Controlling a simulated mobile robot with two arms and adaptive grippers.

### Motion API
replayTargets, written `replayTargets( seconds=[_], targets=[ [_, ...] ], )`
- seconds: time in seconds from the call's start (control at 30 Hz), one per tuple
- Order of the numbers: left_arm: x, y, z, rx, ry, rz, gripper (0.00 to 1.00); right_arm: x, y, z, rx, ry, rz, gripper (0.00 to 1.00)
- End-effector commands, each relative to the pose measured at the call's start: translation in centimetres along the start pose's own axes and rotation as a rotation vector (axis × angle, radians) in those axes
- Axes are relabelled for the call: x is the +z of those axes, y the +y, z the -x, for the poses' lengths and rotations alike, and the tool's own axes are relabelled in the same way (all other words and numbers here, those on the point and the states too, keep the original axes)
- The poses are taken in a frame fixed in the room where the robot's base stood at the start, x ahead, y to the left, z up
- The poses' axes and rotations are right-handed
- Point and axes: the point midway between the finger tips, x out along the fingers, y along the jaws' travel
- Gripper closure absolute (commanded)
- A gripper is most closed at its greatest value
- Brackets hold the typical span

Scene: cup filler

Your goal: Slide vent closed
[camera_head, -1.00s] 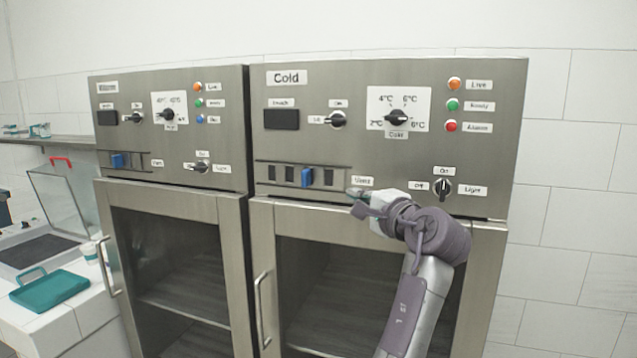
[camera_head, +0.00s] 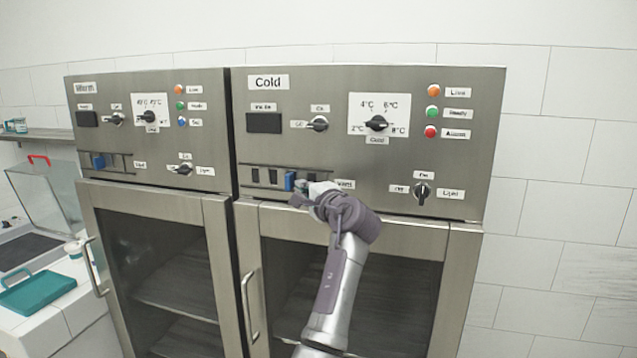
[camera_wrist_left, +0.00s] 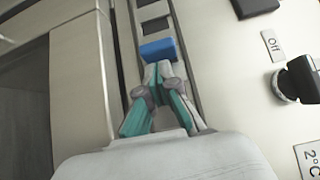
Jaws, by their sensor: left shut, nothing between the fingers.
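The vent (camera_head: 262,177) is a slotted metal strip low on the panel of the cabinet marked Cold. Its blue slider knob (camera_head: 290,181) stands to the right of two visible dark slots; my gripper covers the strip just right of it. My left gripper (camera_head: 303,189) is shut and empty, directly right of the knob. In the left wrist view the closed fingertips (camera_wrist_left: 158,70) are at the near side of the blue knob (camera_wrist_left: 157,50), touching or almost touching it. My right gripper is out of view.
Beside the vent are the "Vent" label (camera_head: 345,184) and the light knob (camera_head: 421,192). The cabinet door's handle (camera_head: 249,305) sticks out below. A second cabinet with its own blue slider (camera_head: 98,162) stands at left. A teal tray (camera_head: 38,292) lies on the counter.

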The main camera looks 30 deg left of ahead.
Motion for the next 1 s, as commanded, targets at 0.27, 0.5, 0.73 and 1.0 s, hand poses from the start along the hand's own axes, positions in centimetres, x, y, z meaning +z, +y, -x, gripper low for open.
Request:
replayTargets(
  seconds=[0.27,0.5,0.73,1.0],
  targets=[
    [0.6,0.1,-0.6,0.0,0.001,0.0,1.0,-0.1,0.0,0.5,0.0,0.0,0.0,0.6],
    [0.7,0.0,-0.7,0.0,0.0,0.0,1.0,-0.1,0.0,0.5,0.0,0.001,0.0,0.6],
    [2.8,-0.1,-2.7,-0.001,-0.003,0.0,1.0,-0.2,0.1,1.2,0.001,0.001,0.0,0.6],
    [3.0,-0.1,-2.9,-0.002,-0.003,0.001,1.0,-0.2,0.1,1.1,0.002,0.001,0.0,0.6]
  ],
)
